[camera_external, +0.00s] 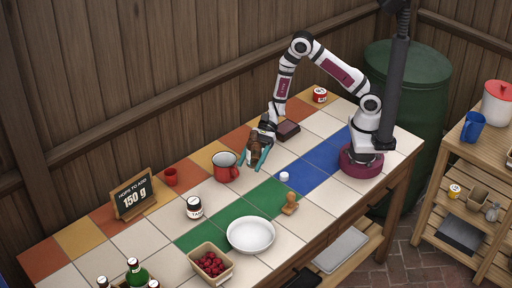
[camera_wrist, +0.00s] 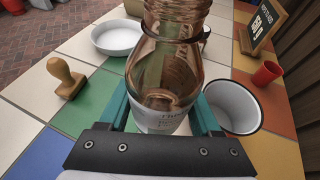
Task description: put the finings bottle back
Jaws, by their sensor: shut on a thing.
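The finings bottle (camera_wrist: 165,75) is amber-brown glass with a dark ring at the neck and a pale, partly readable label low down. It fills the middle of the wrist view, between the teal fingers of my gripper (camera_wrist: 163,112). My gripper (camera_external: 257,160) is shut on it. In the external view the bottle (camera_external: 254,145) is small and partly hidden by the gripper, just right of the red enamel mug (camera_external: 226,168). I cannot tell whether the bottle's base touches the table.
Nearby are a dark box (camera_external: 288,130), a small white lid (camera_external: 284,177) and a wooden stamp (camera_external: 290,204). A white bowl (camera_external: 251,235), berry punnet (camera_external: 210,264), labelled jar (camera_external: 194,207), red cup (camera_external: 170,176) and chalkboard sign (camera_external: 134,196) stand leftward. A red can (camera_external: 320,95) stands behind.

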